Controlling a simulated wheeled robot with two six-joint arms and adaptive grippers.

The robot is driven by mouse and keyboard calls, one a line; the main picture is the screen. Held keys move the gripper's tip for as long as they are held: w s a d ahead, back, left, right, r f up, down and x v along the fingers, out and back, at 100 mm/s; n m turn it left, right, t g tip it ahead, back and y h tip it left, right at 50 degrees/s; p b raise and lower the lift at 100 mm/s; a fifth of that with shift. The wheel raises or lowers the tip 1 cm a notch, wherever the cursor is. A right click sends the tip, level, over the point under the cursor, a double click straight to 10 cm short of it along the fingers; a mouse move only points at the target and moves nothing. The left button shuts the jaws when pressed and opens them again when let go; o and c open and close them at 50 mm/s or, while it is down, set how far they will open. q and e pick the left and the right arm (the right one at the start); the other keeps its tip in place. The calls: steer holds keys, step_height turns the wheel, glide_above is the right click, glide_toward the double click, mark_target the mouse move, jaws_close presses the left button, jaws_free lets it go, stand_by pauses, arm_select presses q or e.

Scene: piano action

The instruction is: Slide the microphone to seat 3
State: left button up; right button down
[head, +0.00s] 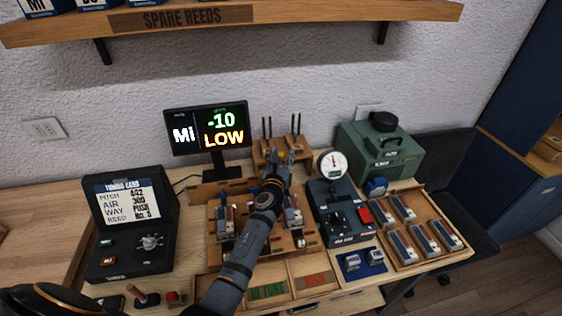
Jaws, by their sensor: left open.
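My left arm reaches up from the lower edge over the wooden reed board (222,252). My left gripper (279,157) is open at the far end of the board, in front of a wooden rack (262,148) with thin dark upright rods. Reed blocks (226,222) stand on the board left of my forearm, and another (293,217) stands right of it. I cannot make out the microphone or the seat numbers; my arm and gripper hide part of the board. My right gripper is not in view.
A monitor (208,127) reading "Mi -10 LOW" stands behind the board. A black tuning card case (133,225) is at left. A dark control box (342,212), a round gauge (333,164), a green machine (382,150) and a reed tray (455,252) are at right. A shelf (290,14) hangs above.

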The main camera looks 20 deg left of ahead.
arm_select(q)
steer(key=s+d, duration=0.2)
steer(key=s, duration=0.9)
steer(key=shift+s, duration=0.3)
steer(key=shift+f, duration=0.1)
